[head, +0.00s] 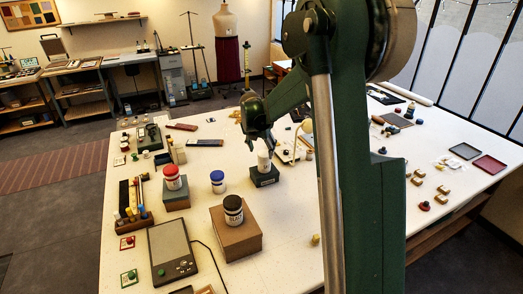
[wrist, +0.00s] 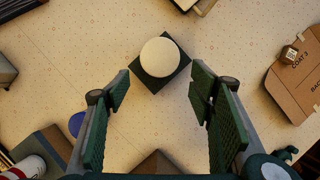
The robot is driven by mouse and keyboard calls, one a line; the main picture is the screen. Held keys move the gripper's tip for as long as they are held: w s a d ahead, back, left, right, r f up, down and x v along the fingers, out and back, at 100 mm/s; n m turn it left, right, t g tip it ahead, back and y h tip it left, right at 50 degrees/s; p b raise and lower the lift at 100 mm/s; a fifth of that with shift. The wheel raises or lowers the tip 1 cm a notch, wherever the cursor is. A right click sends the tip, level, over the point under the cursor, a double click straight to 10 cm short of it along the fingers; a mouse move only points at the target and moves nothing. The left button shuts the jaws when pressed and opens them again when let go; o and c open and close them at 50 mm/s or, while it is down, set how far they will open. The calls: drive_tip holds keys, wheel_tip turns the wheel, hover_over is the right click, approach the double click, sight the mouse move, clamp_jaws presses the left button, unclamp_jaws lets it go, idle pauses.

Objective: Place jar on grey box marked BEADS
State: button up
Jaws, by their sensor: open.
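A white-topped jar (head: 264,160) stands upright on a small dark grey-green box (head: 265,179) near the table's middle. In the wrist view its round pale lid (wrist: 160,57) covers the middle of that dark box (wrist: 149,82). My gripper (head: 260,142) is open and empty, above and close to this jar; its two fingers (wrist: 158,84) are spread wide on either side of it. A red-lidded jar (head: 173,178) stands on a grey box (head: 176,202). A blue-lidded jar (head: 217,182) stands on the table. I cannot read BEADS on any box.
A tablet-like device (head: 172,252) with a cable lies at the front left, beside a wooden rack (head: 135,222). In the wrist view, a brown card pattern (wrist: 291,86) lies at the right. Bare table surrounds the blue-lidded jar.

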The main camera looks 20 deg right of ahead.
drive_tip(key=s+a+r+m+t, duration=0.1)
drive_tip(key=s+a+r+m, duration=0.35)
drive_tip(key=s, duration=0.25)
drive_tip(key=s+a+r+m+y, duration=0.1)
drive_tip(key=s+a+r+m, duration=0.35)
drive_tip(key=s, duration=0.35)
drive_tip(key=s+a+r+m+t, duration=0.1)
drive_tip(key=s+a+r+m, duration=0.25)
drive_tip(key=s+r, duration=0.3)
drive_tip(key=s+a+f+m, duration=0.1)
drive_tip(key=s+a+m, duration=0.2)
drive_tip(key=s, duration=0.5)
drive_tip(key=s+a+f+m+t+y, duration=0.1)
drive_tip(key=s+a+m, duration=0.2)
drive_tip(key=s+m, duration=0.3)
drive_tip(key=s+a+f+m+y, duration=0.1)
drive_tip(key=s+a+m, duration=0.2)
drive_tip(key=s, duration=0.8)
drive_tip(key=shift+s+m+t, duration=0.2)
drive_tip(key=shift+m+t, duration=0.2)
drive_tip(key=shift+m, duration=0.85)
drive_tip(key=shift+f, duration=0.1)
